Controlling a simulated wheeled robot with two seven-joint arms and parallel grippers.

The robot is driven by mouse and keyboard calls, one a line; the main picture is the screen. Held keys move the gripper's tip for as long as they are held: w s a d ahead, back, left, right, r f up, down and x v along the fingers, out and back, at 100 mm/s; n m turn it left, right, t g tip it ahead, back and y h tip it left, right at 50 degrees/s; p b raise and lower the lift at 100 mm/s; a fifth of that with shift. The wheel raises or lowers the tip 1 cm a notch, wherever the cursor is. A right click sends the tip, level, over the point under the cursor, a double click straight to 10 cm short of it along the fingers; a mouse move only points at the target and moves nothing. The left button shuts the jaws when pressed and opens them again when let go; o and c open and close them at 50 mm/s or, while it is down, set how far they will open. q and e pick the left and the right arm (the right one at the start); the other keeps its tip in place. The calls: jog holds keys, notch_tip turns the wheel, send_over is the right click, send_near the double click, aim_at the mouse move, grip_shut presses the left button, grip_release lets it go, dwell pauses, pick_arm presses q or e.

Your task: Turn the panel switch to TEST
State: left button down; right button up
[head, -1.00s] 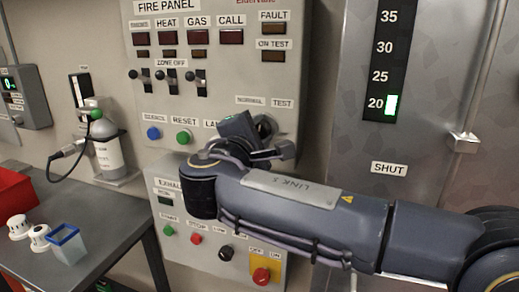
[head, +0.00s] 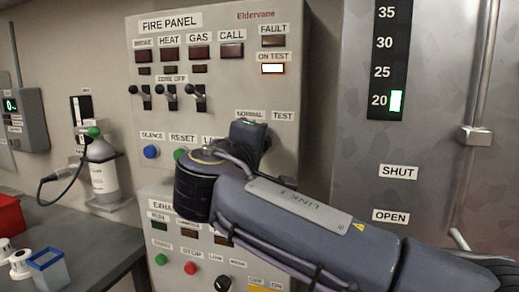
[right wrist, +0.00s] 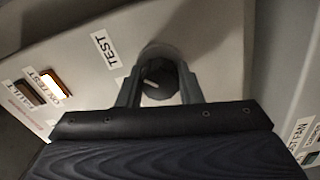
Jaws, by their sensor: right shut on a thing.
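The panel switch is a dark round knob (right wrist: 158,80) with a short white mark. In the right wrist view it sits between the two fingers of my right gripper (right wrist: 160,88), which is shut on it. The white mark slants toward the TEST label (right wrist: 106,50). In the head view my right gripper (head: 249,140) is at the fire panel (head: 200,112), below the NORMAL label, and hides the knob. The ON TEST lamp (head: 272,69) is lit; it also glows in the right wrist view (right wrist: 55,87). My left gripper is not in view.
My right arm crosses in front of the lower exhaust panel (head: 163,205). Small zone-off levers (head: 198,98) stick out on the left of the fire panel. A metal cabinet (head: 340,150) stands at right.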

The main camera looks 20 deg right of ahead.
dwell(0.4)
jog(key=o, duration=1)
jog(key=shift+c, duration=0.2)
jog(key=v, duration=0.8)
jog(key=shift+f, duration=0.1)
